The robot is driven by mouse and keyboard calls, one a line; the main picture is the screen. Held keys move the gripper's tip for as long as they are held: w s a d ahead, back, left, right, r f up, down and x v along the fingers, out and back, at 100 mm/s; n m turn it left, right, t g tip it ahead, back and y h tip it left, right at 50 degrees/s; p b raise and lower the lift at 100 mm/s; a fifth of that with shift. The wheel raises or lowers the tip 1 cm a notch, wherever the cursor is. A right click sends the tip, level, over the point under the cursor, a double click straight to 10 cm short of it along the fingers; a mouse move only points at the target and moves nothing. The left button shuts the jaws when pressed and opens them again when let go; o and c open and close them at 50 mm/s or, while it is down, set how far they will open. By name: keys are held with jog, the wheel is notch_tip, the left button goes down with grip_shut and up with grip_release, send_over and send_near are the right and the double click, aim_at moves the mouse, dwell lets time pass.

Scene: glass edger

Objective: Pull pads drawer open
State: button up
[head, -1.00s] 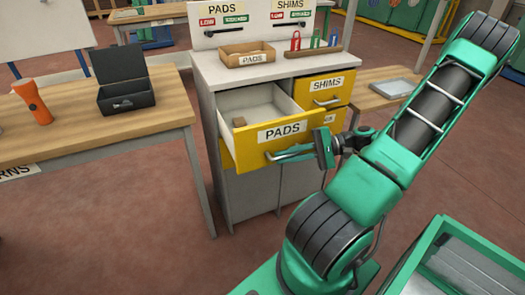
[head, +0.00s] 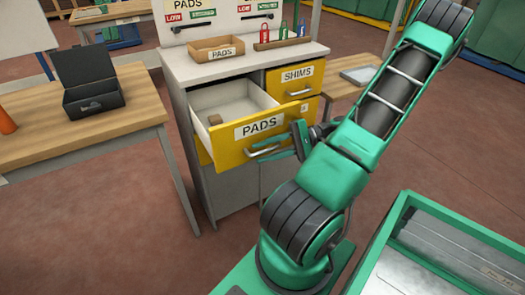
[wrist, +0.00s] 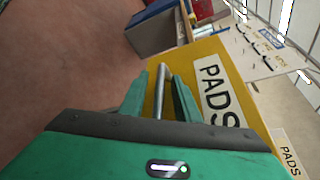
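The yellow-fronted PADS drawer (head: 225,149) stands pulled well out of the white cabinet, showing its pale inside and a small brown block (head: 215,119). Its silver bar handle (head: 264,151) is on the front below the label. My gripper (head: 284,147) is at the right part of this handle, its green fingers spread. In the wrist view the handle (wrist: 160,92) runs between the two fingers of my gripper (wrist: 160,98), with a gap visible on each side. The drawer front (wrist: 207,65) with its PADS label fills the middle there.
The yellow SHIMS drawer (head: 292,78) beside it is closed. A cardboard PADS tray (head: 217,49) sits on the cabinet top (head: 180,68). A wooden table (head: 80,127) with an open black box (head: 92,98) stands left. Floor in front is clear.

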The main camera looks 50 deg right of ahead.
jog(key=shift+d, duration=0.1)
jog(key=v, duration=1)
jog(key=shift+s+d, duration=0.2)
jog(key=shift+r, duration=0.1)
